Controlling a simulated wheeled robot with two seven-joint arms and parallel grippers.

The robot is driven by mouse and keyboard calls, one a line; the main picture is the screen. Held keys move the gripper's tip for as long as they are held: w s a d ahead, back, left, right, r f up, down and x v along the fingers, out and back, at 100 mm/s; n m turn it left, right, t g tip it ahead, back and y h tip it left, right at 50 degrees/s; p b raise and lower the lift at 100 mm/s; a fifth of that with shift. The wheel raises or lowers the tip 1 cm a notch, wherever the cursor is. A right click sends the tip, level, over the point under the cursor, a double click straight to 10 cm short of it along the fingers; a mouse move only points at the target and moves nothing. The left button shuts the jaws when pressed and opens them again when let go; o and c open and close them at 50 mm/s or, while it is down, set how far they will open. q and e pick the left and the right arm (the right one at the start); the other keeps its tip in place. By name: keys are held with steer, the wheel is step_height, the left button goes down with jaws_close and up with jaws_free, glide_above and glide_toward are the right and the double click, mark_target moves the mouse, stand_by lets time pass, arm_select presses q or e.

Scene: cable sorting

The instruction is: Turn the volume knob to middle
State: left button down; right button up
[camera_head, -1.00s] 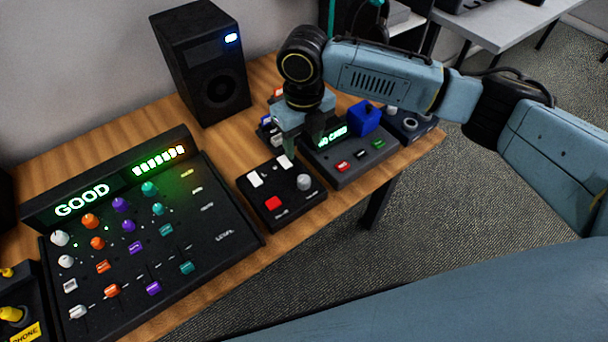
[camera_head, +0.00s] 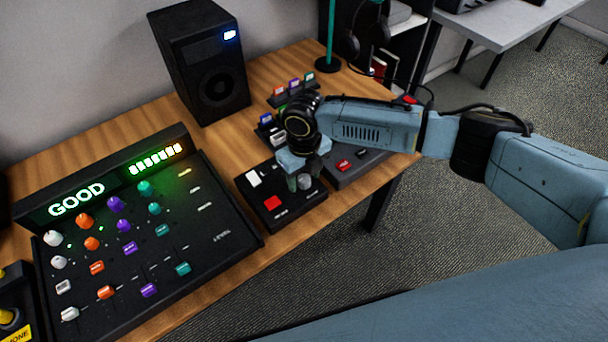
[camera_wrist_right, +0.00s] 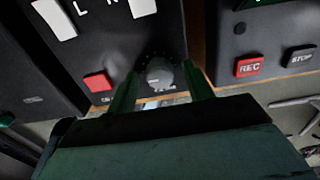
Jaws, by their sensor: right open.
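The grey volume knob (camera_head: 304,182) sits on a small black box (camera_head: 273,216) with white switches and a red button. In the right wrist view the knob (camera_wrist_right: 159,73) shows between my fingertips, with a pale mark on its face. My right gripper (camera_head: 300,183) is over the box's right side, pointing down. Its two fingers (camera_wrist_right: 160,82) are open, one on each side of the knob. A gap shows between the fingers and the knob in the wrist view; I cannot tell exact contact. My left gripper is not in view.
A mixer (camera_head: 130,250) with coloured knobs and a GOOD display stands at left. A black speaker (camera_head: 205,65) stands behind. A recorder box with a red REC button (camera_wrist_right: 249,67) sits close on the right, partly under my arm. The table's front edge is near.

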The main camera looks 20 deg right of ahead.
steer(key=c, duration=1)
steer(key=shift+o, duration=0.2)
steer(key=shift+r+m+p, duration=0.1)
steer(key=shift+m+p, duration=0.6)
steer(key=shift+p, duration=0.1)
steer(key=m+p, duration=0.3)
steer(key=shift+r, duration=0.1)
steer(key=m+p, duration=0.3)
steer(key=m, duration=0.2)
steer(key=shift+m+p, duration=0.3)
steer(key=shift+p, duration=0.05)
steer(key=m+p, duration=0.2)
steer(key=m, duration=0.2)
arm_select(q)
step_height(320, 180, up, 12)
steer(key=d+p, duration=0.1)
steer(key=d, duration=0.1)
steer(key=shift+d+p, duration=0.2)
steer(key=shift+p, duration=0.15)
arm_select(e)
steer(key=shift+m, duration=1.8)
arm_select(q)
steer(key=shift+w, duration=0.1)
arm_select(e)
steer(key=shift+f, duration=0.2)
